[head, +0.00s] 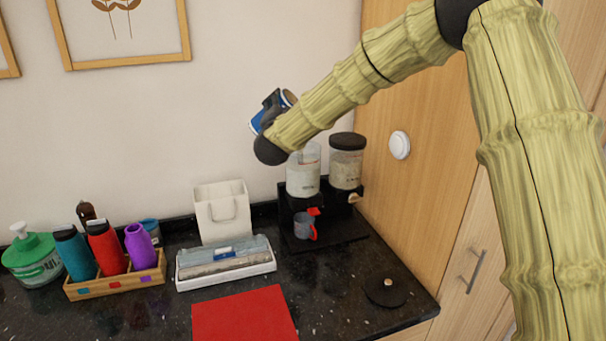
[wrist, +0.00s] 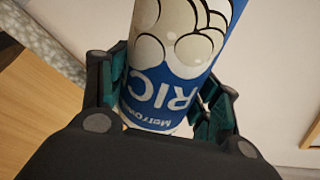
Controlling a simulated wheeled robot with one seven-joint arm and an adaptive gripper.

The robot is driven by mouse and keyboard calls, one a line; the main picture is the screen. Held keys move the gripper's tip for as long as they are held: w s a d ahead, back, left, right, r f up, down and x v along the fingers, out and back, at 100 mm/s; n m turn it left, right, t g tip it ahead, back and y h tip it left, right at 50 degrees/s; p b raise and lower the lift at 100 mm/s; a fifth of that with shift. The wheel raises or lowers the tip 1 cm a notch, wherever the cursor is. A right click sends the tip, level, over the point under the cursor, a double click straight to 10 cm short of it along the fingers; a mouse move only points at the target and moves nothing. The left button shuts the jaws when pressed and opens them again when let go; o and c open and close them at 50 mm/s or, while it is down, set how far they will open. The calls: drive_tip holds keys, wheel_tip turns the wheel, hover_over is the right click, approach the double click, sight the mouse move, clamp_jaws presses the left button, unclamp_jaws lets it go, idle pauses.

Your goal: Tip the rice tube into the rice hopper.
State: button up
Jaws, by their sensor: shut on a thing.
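The rice tube is a blue and white cylinder (wrist: 178,55) with large "RIC" lettering, upside down in the wrist view. My gripper (wrist: 165,92) is shut around it, a finger on each side. In the head view the tilted tube (head: 257,119) is high above the counter, up and left of the dispenser, partly hidden by my gripper (head: 272,108). Its upper right end looks brownish inside. The dispenser has two clear hoppers. The left hopper (head: 303,178) has no lid; the right one (head: 345,168) has a dark lid. I cannot read which is for rice.
A dark round lid (head: 386,292) lies on the counter's right. A grey cup (head: 303,226) with red handle stands under the left hopper. Left are a white bag (head: 222,213), a white tray (head: 226,276), a red mat (head: 244,316) and a bottle rack (head: 117,283). A wooden cabinet (head: 415,185) bounds the right.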

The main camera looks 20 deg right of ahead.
drive_tip(key=shift+f+m+h+b, duration=0.15)
drive_tip(key=shift+f+m+b, duration=0.2)
drive_tip(key=shift+m+b, duration=0.75)
drive_tip(key=shift+f+m+h+b, duration=0.15)
drive_tip(key=shift+f+m+b, duration=0.25)
drive_tip(key=shift+b, duration=1.25)
idle(1.2)
drive_tip(key=shift+s+d+f+m+h+b, duration=0.25)
drive_tip(key=shift+f+m+b, duration=0.45)
drive_tip(key=shift+b, duration=0.95)
drive_tip(key=shift+w+f+m+h+b, duration=0.1)
drive_tip(key=shift+f+m+h+b, duration=0.3)
drive_tip(key=shift+m+b, duration=0.9)
idle(1.1)
